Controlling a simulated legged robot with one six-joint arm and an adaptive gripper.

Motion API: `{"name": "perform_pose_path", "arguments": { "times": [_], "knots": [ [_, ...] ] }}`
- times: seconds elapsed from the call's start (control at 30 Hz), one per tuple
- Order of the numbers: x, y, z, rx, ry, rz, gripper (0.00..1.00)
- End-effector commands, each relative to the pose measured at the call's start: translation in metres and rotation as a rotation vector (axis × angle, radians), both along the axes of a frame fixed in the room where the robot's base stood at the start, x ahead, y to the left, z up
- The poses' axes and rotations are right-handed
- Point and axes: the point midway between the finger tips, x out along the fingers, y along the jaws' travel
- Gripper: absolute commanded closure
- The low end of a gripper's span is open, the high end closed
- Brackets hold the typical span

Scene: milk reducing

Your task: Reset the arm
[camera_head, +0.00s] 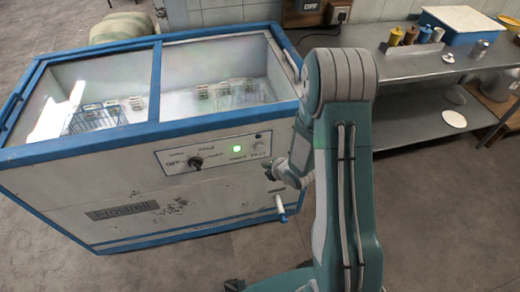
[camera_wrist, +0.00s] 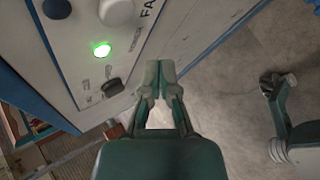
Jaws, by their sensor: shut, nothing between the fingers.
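My arm (camera_head: 345,150) stands upright in the right half of the head view, bent over at its top. My gripper shows in the wrist view (camera_wrist: 159,72), with its two fingertips together and nothing between them. It points along the front panel of the freezer. The chest freezer (camera_head: 130,215) is white with blue trim. Its control panel has a black knob (camera_head: 196,162) and a lit green light (camera_head: 237,149), which also shows in the wrist view (camera_wrist: 102,50).
A metal counter (camera_head: 425,68) stands at the right, with several small containers and a blue and white box (camera_head: 470,24). A white spout or handle (camera_head: 280,207) sticks out low on the freezer's front.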

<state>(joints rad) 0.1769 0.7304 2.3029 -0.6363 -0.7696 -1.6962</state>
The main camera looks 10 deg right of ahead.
Motion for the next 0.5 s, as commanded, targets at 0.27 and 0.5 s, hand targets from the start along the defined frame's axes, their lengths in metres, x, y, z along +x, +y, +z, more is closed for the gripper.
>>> {"name": "perform_pose_path", "arguments": {
  "times": [0.27,0.5],
  "knots": [
    [0.0002,-0.0001,0.0000,0.000,0.000,0.000,1.00],
    [0.0028,-0.0024,0.0097,0.004,0.008,-0.029,1.00]
  ]
}}
